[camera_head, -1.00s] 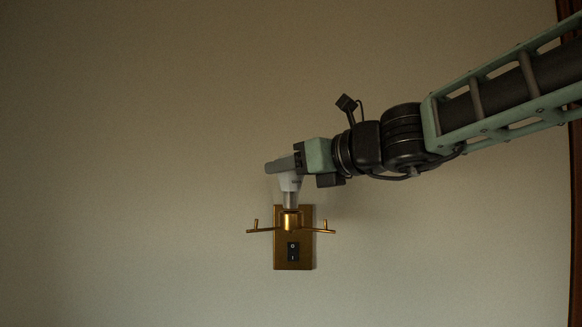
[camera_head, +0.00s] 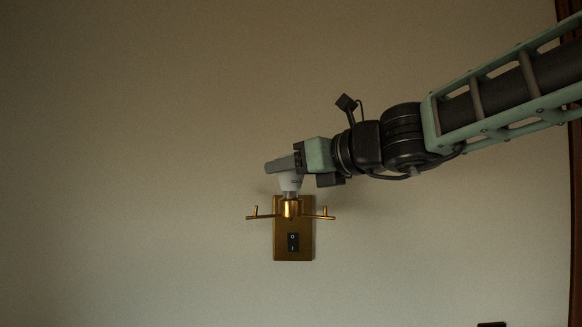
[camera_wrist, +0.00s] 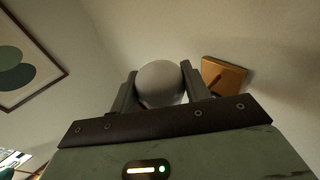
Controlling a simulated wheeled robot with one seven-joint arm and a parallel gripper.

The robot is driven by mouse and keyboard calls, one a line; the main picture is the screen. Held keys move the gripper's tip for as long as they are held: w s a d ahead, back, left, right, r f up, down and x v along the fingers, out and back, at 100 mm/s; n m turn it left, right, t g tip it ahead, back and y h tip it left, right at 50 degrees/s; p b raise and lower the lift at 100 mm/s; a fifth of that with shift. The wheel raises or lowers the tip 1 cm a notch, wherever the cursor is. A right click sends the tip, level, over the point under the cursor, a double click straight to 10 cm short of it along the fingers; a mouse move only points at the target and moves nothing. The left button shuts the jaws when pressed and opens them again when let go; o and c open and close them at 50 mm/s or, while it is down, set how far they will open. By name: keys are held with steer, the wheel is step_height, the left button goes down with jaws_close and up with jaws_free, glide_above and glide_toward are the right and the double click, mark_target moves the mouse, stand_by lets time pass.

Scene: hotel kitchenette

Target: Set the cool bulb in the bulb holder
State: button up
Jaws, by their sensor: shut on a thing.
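My gripper (camera_head: 283,168) is shut on the white bulb (camera_head: 290,183) and holds it upright, globe up and base down. The brass bulb holder (camera_head: 291,208) is on the wall directly below, with two side arms. The bulb's narrow lower end meets the holder's cup and seems partly inside it; how deep it sits is hidden. In the wrist view the bulb's round globe (camera_wrist: 160,84) sits between the two fingers, and the holder's brass plate (camera_wrist: 222,76) is to its right.
A black rocker switch (camera_head: 293,242) is on the holder's plate below the cup. The wall around is bare. A framed picture (camera_wrist: 28,55) hangs at the left in the wrist view. A dark object (camera_head: 491,324) shows at the bottom edge.

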steer(key=shift+f+b, duration=0.45)
steer(key=shift+b, duration=0.05)
stand_by(0.3)
steer(key=o, duration=1)
steer(key=shift+d, duration=0.1)
